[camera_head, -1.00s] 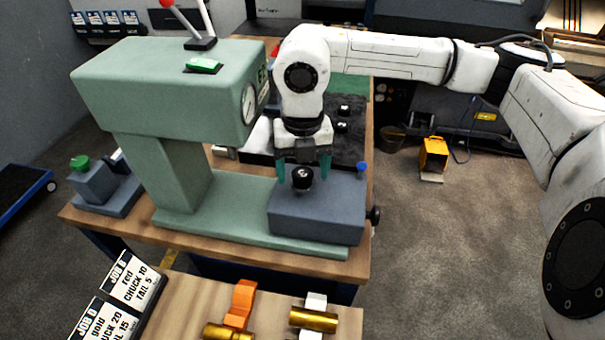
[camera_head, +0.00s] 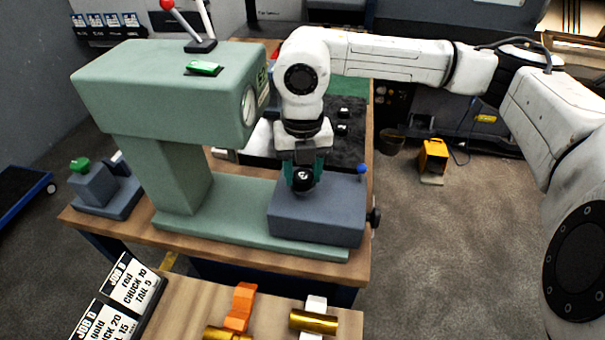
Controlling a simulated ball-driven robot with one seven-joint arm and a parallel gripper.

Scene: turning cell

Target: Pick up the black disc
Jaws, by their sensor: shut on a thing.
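The black disc (camera_head: 303,180) is at the top of the grey-blue block (camera_head: 316,218) on the green machine's base. It is small, dark and rounded, with a light mark on its front. My gripper (camera_head: 304,174) points down over the block, with its teal fingers closed on the disc from both sides. The fingers partly cover the disc. I cannot tell whether the disc touches the block or is just above it.
The green machine (camera_head: 165,95) stands close on the left, its head beside my arm. A blue knob (camera_head: 362,168) stands at the block's right. Black pieces (camera_head: 344,113) lie behind on a dark mat. Brass cylinders (camera_head: 313,321) rest on the front bench.

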